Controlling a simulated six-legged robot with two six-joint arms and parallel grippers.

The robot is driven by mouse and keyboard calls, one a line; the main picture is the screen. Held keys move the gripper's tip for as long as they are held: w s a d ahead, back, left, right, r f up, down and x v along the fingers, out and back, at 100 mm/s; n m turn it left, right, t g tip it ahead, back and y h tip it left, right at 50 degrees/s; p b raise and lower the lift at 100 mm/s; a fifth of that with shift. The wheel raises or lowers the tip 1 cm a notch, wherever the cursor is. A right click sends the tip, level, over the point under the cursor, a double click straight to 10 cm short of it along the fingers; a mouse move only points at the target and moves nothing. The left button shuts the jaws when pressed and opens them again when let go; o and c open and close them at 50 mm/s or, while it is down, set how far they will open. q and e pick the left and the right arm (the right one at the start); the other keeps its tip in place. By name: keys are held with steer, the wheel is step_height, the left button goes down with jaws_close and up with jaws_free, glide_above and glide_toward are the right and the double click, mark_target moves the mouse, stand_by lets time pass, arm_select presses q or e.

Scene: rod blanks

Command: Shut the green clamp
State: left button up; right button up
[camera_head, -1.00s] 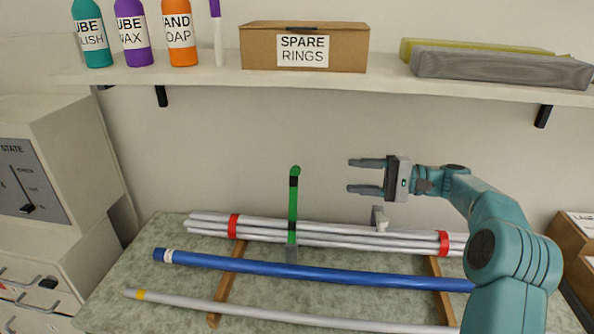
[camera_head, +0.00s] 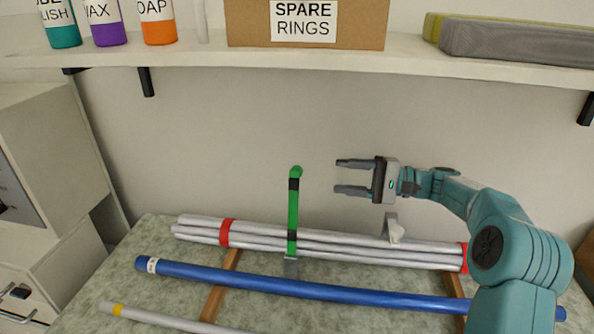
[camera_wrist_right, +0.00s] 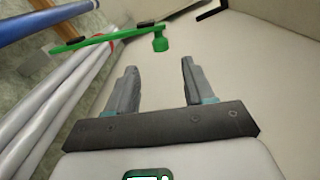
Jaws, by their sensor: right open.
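The green clamp (camera_head: 293,214) stands upright at the bundle of silver rods (camera_head: 330,243), its arm raised with a round green knob at the top. In the right wrist view the green clamp (camera_wrist_right: 105,41) lies ahead of the fingers, its knob end nearest the gap between them. My right gripper (camera_head: 338,176) is open and empty, to the right of the knob at about its height, with fingers pointing left toward it. It also shows in the right wrist view (camera_wrist_right: 158,72), apart from the clamp. My left gripper is not in view.
A blue rod (camera_head: 290,288) and a grey rod with a yellow band (camera_head: 170,319) lie in front on wooden strips. A light bracket (camera_head: 393,232) stands at the bundle. A shelf (camera_head: 200,60) with bottles and a box (camera_head: 245,25) overhangs behind.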

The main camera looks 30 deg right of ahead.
mark_target(296, 173)
steer(key=p+x, duration=0.1)
steer(key=x, duration=1)
steer(key=shift+a, duration=0.25)
steer(key=shift+w, duration=0.15)
jaws_close()
